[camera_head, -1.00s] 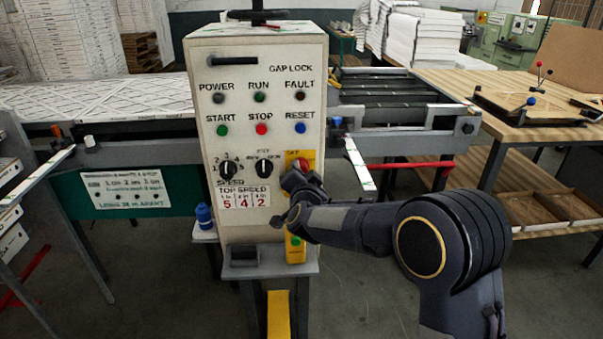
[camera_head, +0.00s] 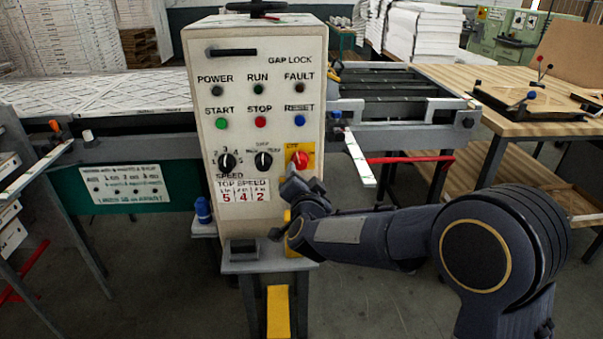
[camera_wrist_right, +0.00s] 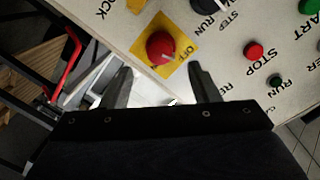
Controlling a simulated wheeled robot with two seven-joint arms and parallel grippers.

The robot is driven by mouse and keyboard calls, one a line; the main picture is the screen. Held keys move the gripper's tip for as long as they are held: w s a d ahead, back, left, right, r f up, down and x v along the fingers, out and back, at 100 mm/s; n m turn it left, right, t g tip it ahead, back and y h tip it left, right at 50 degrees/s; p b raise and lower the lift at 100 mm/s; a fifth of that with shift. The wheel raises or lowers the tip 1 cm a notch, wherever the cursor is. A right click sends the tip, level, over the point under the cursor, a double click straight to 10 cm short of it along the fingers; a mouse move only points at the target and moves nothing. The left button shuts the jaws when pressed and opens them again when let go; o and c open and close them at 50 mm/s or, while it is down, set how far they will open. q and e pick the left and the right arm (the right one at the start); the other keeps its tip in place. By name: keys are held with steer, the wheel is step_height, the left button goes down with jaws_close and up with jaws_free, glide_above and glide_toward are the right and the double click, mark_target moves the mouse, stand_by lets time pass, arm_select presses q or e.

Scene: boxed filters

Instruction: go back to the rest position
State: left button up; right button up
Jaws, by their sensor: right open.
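My right gripper (camera_head: 300,195) is in front of the lower right part of the cream control panel (camera_head: 258,110), just below the red knob (camera_head: 300,160) on its yellow plate. In the right wrist view my right gripper (camera_wrist_right: 160,88) is open, its two fingers apart with nothing between them. The red knob (camera_wrist_right: 160,46) shows beyond the fingertips, clear of them. My arm hides part of the panel's lower right side. My left gripper is in neither view.
A blue bottle (camera_head: 203,210) stands on a small ledge left of the panel. A conveyor (camera_head: 385,105) runs behind it. A wooden table (camera_head: 440,80) is at the right. A red bar (camera_head: 405,160) sticks out under the conveyor. Open floor lies in front.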

steer(key=shift+s, duration=0.65)
steer(key=s+d+r+n+g+y+p, duration=0.3)
steer(key=s+d+r+n+g+y, duration=0.15)
steer(key=s+d, duration=0.7)
steer(key=s+d+f+n+g+p, duration=0.1)
steer(key=s+d+f+g, duration=0.1)
steer(key=s, duration=1.1)
steer(key=s+d+f+n+g+p, duration=0.1)
steer(key=s+f+g, duration=0.3)
steer(key=s, duration=0.9)
steer(key=shift+s+d+f+n+g+h+p, duration=0.35)
steer(key=shift+g+p, duration=0.1)
steer(key=shift+p, duration=0.15)
